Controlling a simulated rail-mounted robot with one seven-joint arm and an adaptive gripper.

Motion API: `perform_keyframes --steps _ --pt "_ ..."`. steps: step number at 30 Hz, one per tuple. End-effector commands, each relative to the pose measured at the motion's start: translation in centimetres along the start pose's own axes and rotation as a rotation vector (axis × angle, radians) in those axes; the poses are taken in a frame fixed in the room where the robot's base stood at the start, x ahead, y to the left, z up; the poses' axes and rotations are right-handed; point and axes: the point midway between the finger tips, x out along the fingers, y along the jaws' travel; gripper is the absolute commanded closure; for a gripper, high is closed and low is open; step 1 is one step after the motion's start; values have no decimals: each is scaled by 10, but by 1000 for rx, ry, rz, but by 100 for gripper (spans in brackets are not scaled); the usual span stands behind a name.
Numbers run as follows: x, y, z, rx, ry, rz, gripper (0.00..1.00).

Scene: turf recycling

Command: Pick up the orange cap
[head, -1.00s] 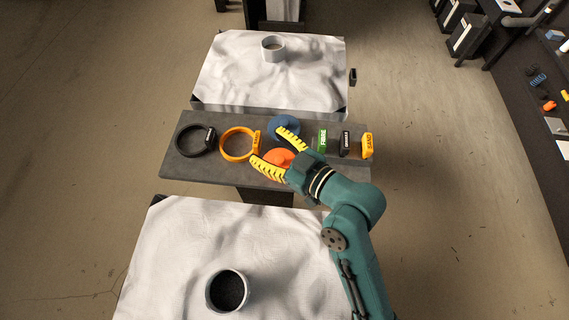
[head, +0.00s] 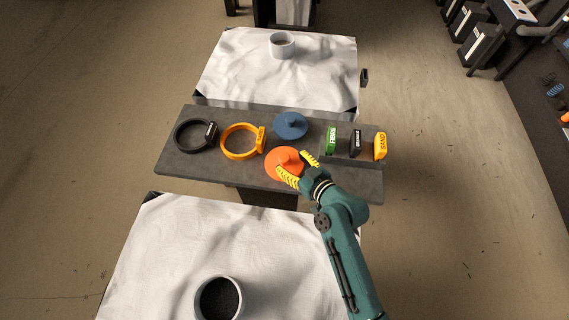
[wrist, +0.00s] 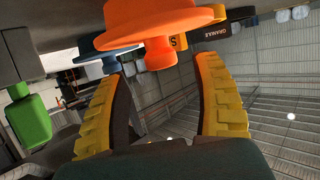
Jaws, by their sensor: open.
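The orange cap (head: 276,161), a round disc with a knob, lies on the dark grey table (head: 235,174) near its front edge. My gripper (head: 297,166) is open at the cap's right side, with one yellow finger at the front of the knob and the other behind it. In the wrist view the orange cap (wrist: 160,24) is at the top, upside down, and its knob points into the gap between the open fingers (wrist: 160,75). The fingers look apart from the knob; whether either one touches the disc, I cannot tell.
A blue cap (head: 290,125) lies just behind the orange one. An orange ring (head: 226,146) and a black ring (head: 178,138) lie left. Green (head: 331,141), black (head: 355,144) and yellow (head: 380,147) labelled pieces stand right. White-covered surfaces with cylindrical containers lie in front and behind.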

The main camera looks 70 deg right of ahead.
Motion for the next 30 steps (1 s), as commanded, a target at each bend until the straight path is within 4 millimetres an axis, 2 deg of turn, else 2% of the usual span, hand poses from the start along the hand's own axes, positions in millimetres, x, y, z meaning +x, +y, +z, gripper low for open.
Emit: perform_keyframes --steps 3,6,14,17,24,25,30 --pt "23 -3 4 -1 0 -3 34" --pt "37 -2 3 -2 2 -2 34" --pt "40 -2 4 0 0 -1 34" --pt "40 -2 4 -1 0 -1 50" --pt "40 -2 4 -1 0 -1 96" --pt "40 -2 4 -1 0 -1 100" --pt "40 -2 3 -1 1 -1 100"
